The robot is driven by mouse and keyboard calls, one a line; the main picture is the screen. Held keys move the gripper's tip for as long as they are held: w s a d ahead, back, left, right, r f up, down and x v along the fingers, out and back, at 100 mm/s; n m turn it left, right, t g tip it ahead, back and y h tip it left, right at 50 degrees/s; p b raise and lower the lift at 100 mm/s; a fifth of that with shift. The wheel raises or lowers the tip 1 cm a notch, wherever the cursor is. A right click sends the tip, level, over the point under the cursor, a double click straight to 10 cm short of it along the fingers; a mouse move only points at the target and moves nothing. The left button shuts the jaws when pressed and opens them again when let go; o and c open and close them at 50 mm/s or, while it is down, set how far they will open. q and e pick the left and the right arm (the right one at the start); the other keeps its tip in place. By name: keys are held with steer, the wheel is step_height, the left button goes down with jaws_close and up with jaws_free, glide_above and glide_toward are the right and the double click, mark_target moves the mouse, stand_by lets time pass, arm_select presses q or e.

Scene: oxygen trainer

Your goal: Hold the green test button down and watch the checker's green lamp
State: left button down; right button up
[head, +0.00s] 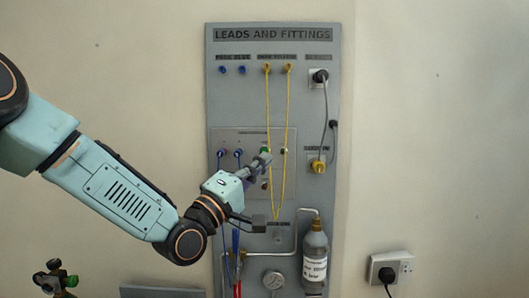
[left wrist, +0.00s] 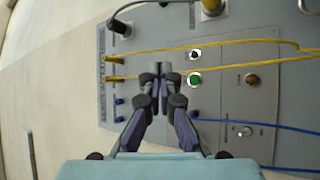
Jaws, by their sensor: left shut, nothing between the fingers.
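The green test button (left wrist: 194,80) is a round green disc in a pale ring on the grey checker plate. In the head view the green button (head: 265,150) shows just above my fingertips. Beside it is a small round fitting (left wrist: 195,54) with a pale ring and dark centre, perhaps the checker's lamp; I see no green glow on it. My left gripper (left wrist: 160,76) is shut and empty, its tips close to the green button. I cannot tell whether they touch it. My right gripper is not in view.
A brown-red button (left wrist: 252,78) sits on the plate. A labelled bottle (head: 315,262) and a gauge (head: 273,280) are lower on the board.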

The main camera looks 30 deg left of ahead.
arm_select(q)
steer(key=w+a, duration=0.4)
steer(key=w, duration=0.4)
steer(key=shift+w+b, duration=0.15)
steer(key=shift+b, duration=0.25)
steer(key=shift+s+d, duration=0.1)
steer(key=shift+s, duration=0.1)
steer(key=shift+w+f, duration=0.1)
steer(key=shift+w, duration=0.05)
stand_by(0.6)
stand_by(0.3)
steer(key=shift+w, duration=0.25)
